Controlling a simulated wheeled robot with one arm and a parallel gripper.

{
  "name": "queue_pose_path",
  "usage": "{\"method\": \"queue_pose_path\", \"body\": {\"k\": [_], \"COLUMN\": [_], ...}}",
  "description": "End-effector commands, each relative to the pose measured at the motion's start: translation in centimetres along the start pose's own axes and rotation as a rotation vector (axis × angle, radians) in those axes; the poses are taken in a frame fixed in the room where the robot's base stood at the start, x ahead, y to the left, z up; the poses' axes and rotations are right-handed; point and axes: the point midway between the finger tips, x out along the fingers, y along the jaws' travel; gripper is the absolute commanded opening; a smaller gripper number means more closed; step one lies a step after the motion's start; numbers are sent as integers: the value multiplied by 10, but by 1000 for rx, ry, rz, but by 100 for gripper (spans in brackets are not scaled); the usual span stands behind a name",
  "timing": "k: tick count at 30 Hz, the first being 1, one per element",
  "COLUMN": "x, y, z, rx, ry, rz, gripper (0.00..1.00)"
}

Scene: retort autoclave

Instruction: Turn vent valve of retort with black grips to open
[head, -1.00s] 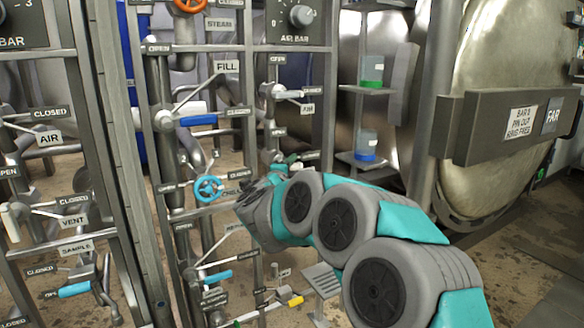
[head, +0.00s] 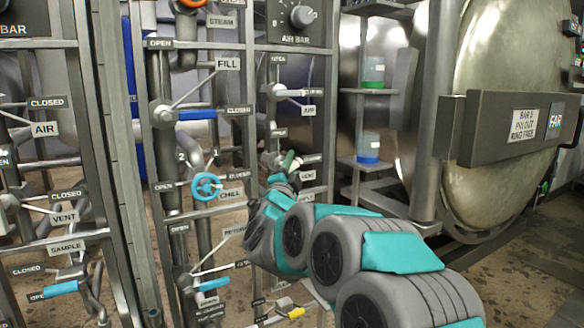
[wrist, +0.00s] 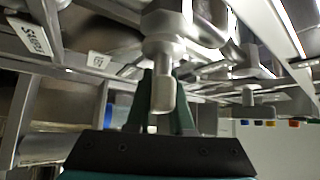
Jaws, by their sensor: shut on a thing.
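My gripper (head: 288,164) is at a small valve on the right-hand pipe panel, beside a label reading VENT (head: 308,175). In the wrist view, the two dark fingers of my gripper (wrist: 163,110) stand on either side of a pale grey metal lever (wrist: 163,92) and are shut on it. The lever hangs from a rounded grey valve body (wrist: 168,25). In the head view, my wrist hides most of this valve, with only a pale and green bit showing at the tip. I cannot make out a black grip or the lever's setting.
Close by are a blue CHILL handwheel (head: 206,187), the FILL lever with a blue grip (head: 197,115) and a yellow-gripped lever (head: 296,313). A panel post (head: 333,120) and shelf (head: 366,163) stand right of my gripper. A round retort door (head: 505,70) is at right.

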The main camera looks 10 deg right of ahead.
Motion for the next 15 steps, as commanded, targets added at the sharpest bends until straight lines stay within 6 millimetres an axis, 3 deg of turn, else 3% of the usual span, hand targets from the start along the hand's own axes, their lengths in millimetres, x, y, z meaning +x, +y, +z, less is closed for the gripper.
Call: {"method": "queue_pose_path", "body": {"k": [10, 11, 15], "x": [0, 0, 0], "y": [1, 1, 1], "z": [1, 1, 1], "rx": [-2, -2, -2], "ry": [-3, -3, -2], "rz": [1, 1, 1], "gripper": [0, 23, 39]}}
